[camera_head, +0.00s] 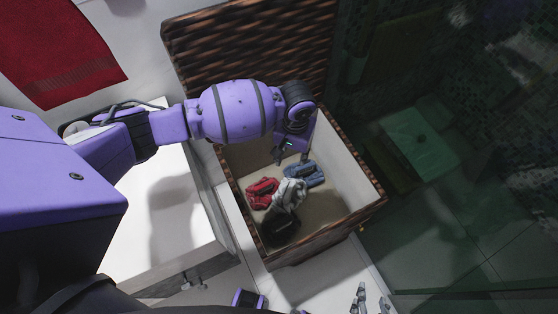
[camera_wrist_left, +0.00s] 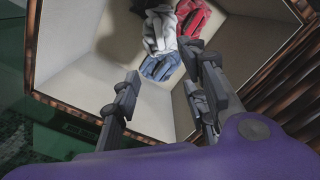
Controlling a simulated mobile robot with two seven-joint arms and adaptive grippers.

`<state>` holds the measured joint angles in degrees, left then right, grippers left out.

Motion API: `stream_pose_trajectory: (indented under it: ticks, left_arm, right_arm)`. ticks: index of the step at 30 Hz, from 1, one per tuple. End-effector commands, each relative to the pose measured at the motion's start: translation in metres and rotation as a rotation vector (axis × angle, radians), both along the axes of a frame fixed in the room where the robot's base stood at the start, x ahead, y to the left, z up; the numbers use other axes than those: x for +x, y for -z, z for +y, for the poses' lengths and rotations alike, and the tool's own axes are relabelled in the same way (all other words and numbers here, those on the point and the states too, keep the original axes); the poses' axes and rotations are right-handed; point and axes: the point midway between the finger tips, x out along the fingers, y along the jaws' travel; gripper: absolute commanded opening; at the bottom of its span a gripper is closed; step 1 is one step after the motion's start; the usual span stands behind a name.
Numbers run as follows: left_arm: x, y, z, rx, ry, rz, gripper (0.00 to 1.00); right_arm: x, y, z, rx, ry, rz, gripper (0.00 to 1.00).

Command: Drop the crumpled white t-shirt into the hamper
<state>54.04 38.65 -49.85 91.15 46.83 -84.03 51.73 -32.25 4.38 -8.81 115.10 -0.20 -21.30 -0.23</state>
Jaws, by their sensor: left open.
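The crumpled white t-shirt (camera_head: 289,193) lies inside the hamper (camera_head: 353,221), among other clothes. In the left wrist view the white t-shirt (camera_wrist_left: 160,30) lies beyond my fingers near the top. The hamper is a brown wicker box with a pale lining and a raised lid. My left gripper (camera_head: 292,156) is over the hamper's opening; in the left wrist view its fingers (camera_wrist_left: 165,95) are spread with nothing between them. It is apart from the white t-shirt. Fingers of my right gripper (camera_head: 358,298) show at the bottom edge of the head view, too partly seen to judge.
A red garment (camera_head: 262,192), a blue garment (camera_head: 305,174) and a black garment (camera_head: 279,228) lie around the white one. The raised wicker lid (camera_head: 250,40) stands behind my left arm. A white basin counter (camera_head: 165,215) is at left, and dark glass (camera_head: 450,130) at right.

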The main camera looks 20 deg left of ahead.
Motion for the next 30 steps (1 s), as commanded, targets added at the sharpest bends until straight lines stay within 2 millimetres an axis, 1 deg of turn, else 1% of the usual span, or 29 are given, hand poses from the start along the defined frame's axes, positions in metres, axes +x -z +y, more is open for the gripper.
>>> stream_pose_trajectory:
  ticks: [1, 6, 9, 12, 17, 30]
  left_arm:
    - [0.004, -0.016, -0.002, -0.002, 0.004, -0.011, 0.40]
    - [0.004, -0.051, -0.002, -0.002, 0.004, -0.010, 0.40]
    - [0.003, -0.065, -0.002, -0.002, 0.003, -0.008, 0.40]
    - [0.003, -0.075, -0.001, -0.002, 0.002, -0.007, 0.40]
    - [0.003, -0.080, -0.001, 0.000, 0.002, -0.007, 0.40]
    - [0.002, -0.079, -0.001, -0.001, 0.002, -0.005, 0.40]
  right_arm:
    - [0.001, 0.000, 0.000, 0.000, 0.000, -0.001, 0.40]
    - [0.001, 0.000, 0.000, 0.000, 0.000, -0.002, 0.40]
    - [0.001, 0.000, 0.000, 0.000, 0.000, -0.002, 0.40]
    - [0.001, 0.000, 0.000, 0.000, 0.000, -0.002, 0.40]
    - [0.001, 0.000, 0.000, 0.000, 0.000, -0.002, 0.40]
    - [0.002, 0.000, 0.000, 0.000, 0.000, -0.003, 0.40]
